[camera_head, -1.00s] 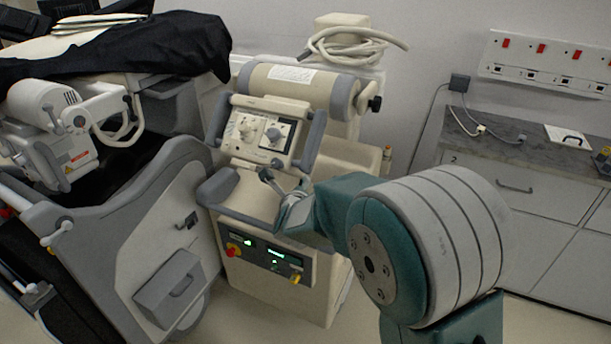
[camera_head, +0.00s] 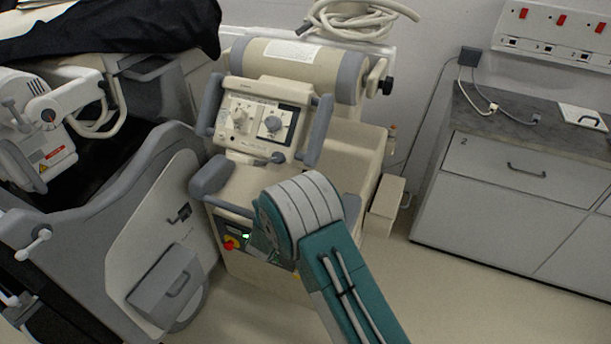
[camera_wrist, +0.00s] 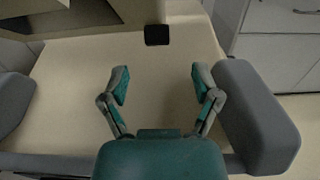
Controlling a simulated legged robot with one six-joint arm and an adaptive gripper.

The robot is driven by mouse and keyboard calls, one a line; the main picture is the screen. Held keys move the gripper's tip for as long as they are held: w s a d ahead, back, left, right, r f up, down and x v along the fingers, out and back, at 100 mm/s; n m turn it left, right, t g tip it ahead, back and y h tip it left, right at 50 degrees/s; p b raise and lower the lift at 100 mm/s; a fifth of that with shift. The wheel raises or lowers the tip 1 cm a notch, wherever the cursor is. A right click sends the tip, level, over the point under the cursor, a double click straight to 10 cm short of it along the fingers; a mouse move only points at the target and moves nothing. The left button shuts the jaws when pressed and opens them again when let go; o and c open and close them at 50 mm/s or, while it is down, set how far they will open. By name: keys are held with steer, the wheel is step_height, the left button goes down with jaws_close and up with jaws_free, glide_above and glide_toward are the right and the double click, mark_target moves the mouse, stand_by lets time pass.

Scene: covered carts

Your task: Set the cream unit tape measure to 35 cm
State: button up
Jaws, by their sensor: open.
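The cream unit (camera_head: 345,150) stands in the middle of the head view, with a dial panel (camera_head: 262,122) on its tilted head. A small dark block (camera_wrist: 157,35) sticks out under the cream head in the wrist view; it may be the tape measure, but I see no tape or scale. A small dark knob (camera_head: 278,157) at the panel's lower edge may be the same part. My gripper (camera_wrist: 160,82) is open and empty over the unit's cream top, with the dark block ahead of it between the fingers. In the head view my arm hides the gripper.
Grey padded handles (camera_wrist: 258,115) flank the gripper. A grey and white cart (camera_head: 150,220) with a black cover stands at the left. A coiled hose (camera_head: 360,20) lies behind the unit. A drawer cabinet (camera_head: 520,180) is at the right, with clear floor before it.

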steer(key=x, duration=0.7)
steer(key=shift+w+a, duration=0.1)
steer(key=shift+a, duration=0.1)
jaws_close()
steer(key=shift+a+f, duration=0.1)
